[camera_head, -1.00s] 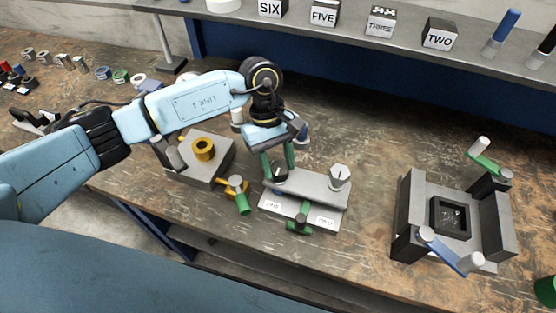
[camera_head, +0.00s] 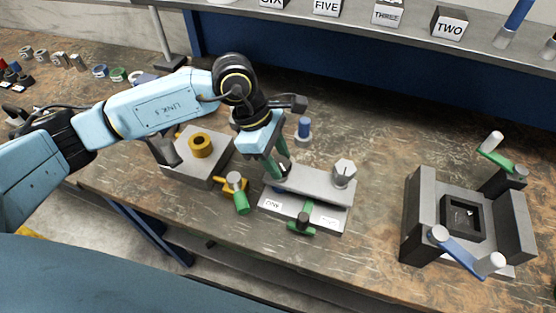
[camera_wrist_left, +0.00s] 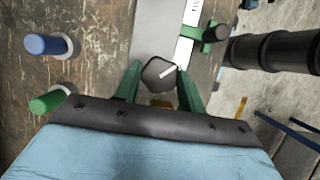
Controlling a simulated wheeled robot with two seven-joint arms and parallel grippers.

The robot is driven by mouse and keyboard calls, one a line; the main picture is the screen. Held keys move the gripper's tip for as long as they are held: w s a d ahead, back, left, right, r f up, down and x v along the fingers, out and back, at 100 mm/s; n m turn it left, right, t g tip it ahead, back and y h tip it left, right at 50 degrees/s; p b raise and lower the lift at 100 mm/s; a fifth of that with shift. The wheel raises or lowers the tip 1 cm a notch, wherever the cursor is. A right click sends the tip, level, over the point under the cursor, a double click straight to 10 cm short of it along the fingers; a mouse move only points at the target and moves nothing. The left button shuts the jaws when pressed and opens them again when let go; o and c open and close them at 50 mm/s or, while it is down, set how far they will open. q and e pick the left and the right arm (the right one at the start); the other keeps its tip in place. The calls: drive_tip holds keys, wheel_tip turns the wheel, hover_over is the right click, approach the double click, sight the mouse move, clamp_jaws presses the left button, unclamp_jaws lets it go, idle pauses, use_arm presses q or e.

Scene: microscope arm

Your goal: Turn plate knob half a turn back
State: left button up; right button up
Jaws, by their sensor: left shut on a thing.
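A grey plate (camera_head: 312,186) with two white labels lies on the bench in the head view. A light hexagonal knob (camera_head: 344,172) stands on its right end. At its left end my left gripper (camera_head: 277,172) reaches down with green fingers. In the left wrist view a dark round knob (camera_wrist_left: 159,73) with a white pointer line sits between the fingertips of my left gripper (camera_wrist_left: 158,80), which is shut on it. The pointer line slants up to the right there. The arm and fingers mostly hide this knob in the head view. My right gripper is not in view.
A green-handled clamp (camera_head: 301,222) crosses the plate's front edge. A grey block with a yellow ring (camera_head: 201,145) and a green-handled yellow piece (camera_head: 238,190) stand to the left. A blue-topped peg (camera_head: 304,128) stands behind. A grey fixture (camera_head: 420,215) with cranks stands right.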

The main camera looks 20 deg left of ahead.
use_arm(q)
drive_tip(key=n+t+b, duration=0.1)
drive_tip(key=n, duration=0.1)
drive_tip(key=n+b, duration=0.1)
drive_tip(key=n, duration=0.1)
drive_tip(key=shift+s+f+n+t, duration=0.2)
drive_tip(key=shift+n+t, duration=0.1)
drive_tip(key=shift+t, duration=0.1)
drive_tip(key=n+b, duration=0.1)
drive_tip(key=n, duration=0.1)
drive_tip(key=n+t+y+b, duration=0.1)
drive_tip(key=n+b, duration=0.1)
drive_tip(key=n, duration=0.1)
drive_tip(key=shift+s+d+f+t+y, duration=0.1)
drive_tip(key=shift+s+t+y, duration=0.05)
drive_tip(key=shift+t+y, duration=0.15)
drive_tip(key=shift+n+b, duration=0.35)
drive_tip(key=shift+n, duration=0.55)
drive_tip(key=shift+s, duration=0.1)
drive_tip(key=o, duration=1)
drive_tip(key=shift+r, duration=0.2)
